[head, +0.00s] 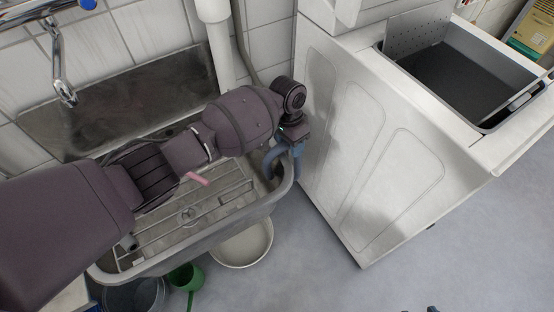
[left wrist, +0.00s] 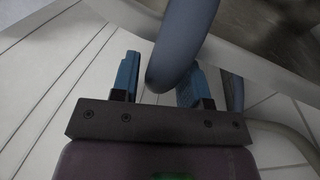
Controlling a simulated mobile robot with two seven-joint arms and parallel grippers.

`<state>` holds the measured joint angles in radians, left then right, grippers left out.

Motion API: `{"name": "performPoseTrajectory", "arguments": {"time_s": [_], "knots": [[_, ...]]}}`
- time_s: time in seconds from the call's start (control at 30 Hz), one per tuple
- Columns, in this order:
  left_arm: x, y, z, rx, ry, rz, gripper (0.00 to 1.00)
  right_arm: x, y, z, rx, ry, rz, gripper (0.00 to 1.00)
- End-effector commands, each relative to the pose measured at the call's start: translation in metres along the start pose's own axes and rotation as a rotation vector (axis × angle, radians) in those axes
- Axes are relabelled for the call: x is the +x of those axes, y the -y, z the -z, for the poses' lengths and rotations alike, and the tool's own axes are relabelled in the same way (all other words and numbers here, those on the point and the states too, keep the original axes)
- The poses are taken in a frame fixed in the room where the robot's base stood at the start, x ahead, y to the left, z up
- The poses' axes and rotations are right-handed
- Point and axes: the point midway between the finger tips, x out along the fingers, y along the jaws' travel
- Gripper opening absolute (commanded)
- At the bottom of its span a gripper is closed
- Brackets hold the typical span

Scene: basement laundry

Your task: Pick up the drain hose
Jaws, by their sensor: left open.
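The drain hose (head: 271,162) is a grey-blue bent tube at the right end of the sink, beside the white machine. Its upper part is hidden behind my left gripper (head: 288,142) in the head view. In the left wrist view the hose (left wrist: 186,35) comes down from the top, and its lower curve shows between the two blue fingers of my left gripper (left wrist: 158,75). Those fingers are open, with a gap beside the hose on the left. I cannot tell whether the right finger touches it. Small dark tips at the bottom edge may be my right gripper (head: 432,309).
The grey sink (head: 130,268) with a wire rack and a pink item (head: 198,179) lies under my left arm. The white machine (head: 335,150) stands close on the right. A pale basin (head: 243,246) and a green watering can (head: 185,277) are below. The floor at front right is clear.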

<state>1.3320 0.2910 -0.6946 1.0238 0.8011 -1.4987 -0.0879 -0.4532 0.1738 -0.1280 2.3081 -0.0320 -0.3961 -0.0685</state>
Motion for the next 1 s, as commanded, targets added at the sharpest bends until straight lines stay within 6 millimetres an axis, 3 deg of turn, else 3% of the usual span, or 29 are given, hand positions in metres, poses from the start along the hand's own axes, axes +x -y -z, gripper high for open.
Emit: {"name": "performPoseTrajectory", "arguments": {"time_s": [0.27, 0.53, 0.8, 1.0], "knots": [[0.001, 0.000, 0.001, 0.001, -0.004, 0.003, 0.40, 0.002, -0.001, 0.009, -0.008, -0.022, 0.001, 0.43], [0.001, 0.000, 0.001, 0.001, -0.003, 0.003, 0.00, 0.003, 0.000, 0.007, -0.006, -0.016, 0.002, 0.43], [-0.001, 0.000, 0.001, 0.001, -0.004, 0.004, 0.00, 0.002, -0.001, 0.006, -0.004, -0.013, 0.001, 0.43], [-0.031, -0.003, 0.003, 0.002, -0.010, 0.009, 0.00, -0.003, -0.003, 0.011, 0.016, -0.016, -0.004, 0.43]]}}
